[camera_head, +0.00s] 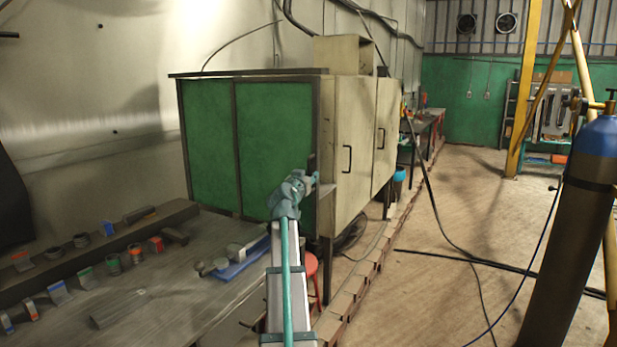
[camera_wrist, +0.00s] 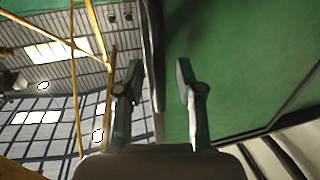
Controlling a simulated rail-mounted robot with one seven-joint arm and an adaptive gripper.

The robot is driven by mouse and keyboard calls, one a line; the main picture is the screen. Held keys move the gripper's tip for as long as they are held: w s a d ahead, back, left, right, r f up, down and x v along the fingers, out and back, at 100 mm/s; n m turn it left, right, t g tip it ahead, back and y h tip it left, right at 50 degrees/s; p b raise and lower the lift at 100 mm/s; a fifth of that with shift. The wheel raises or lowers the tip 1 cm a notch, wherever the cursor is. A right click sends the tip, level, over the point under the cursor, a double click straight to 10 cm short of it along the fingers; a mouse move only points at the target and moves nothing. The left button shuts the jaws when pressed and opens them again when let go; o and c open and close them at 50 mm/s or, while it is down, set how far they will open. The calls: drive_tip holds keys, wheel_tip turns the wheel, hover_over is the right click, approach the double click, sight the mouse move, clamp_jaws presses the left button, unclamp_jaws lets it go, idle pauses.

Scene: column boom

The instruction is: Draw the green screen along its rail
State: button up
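The green screen shows as two dark-framed panels, a left one (camera_head: 208,140) and a right one (camera_head: 272,135), on the front of a cream cabinet. A dark bar, seemingly its rail (camera_head: 245,73), runs along the top. My gripper (camera_head: 313,180) is at the right edge of the right panel, beside a small dark upright handle (camera_head: 311,162). In the wrist view my gripper (camera_wrist: 158,82) is open, with its fingers apart. A dark upright bar (camera_wrist: 155,75) shows between them, and the green panel (camera_wrist: 235,65) fills the right. I cannot tell whether either finger touches the bar.
A grey workbench (camera_head: 170,285) with several small parts and a dark raised beam lies at the lower left. A blue-topped gas cylinder (camera_head: 578,215) stands at the right, with cables on the floor (camera_head: 460,210). A red stool (camera_head: 311,266) is below the cabinet.

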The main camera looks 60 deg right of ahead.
drive_tip(key=s+a, duration=0.2)
drive_tip(key=a, duration=0.9)
drive_tip(key=shift+d, duration=0.1)
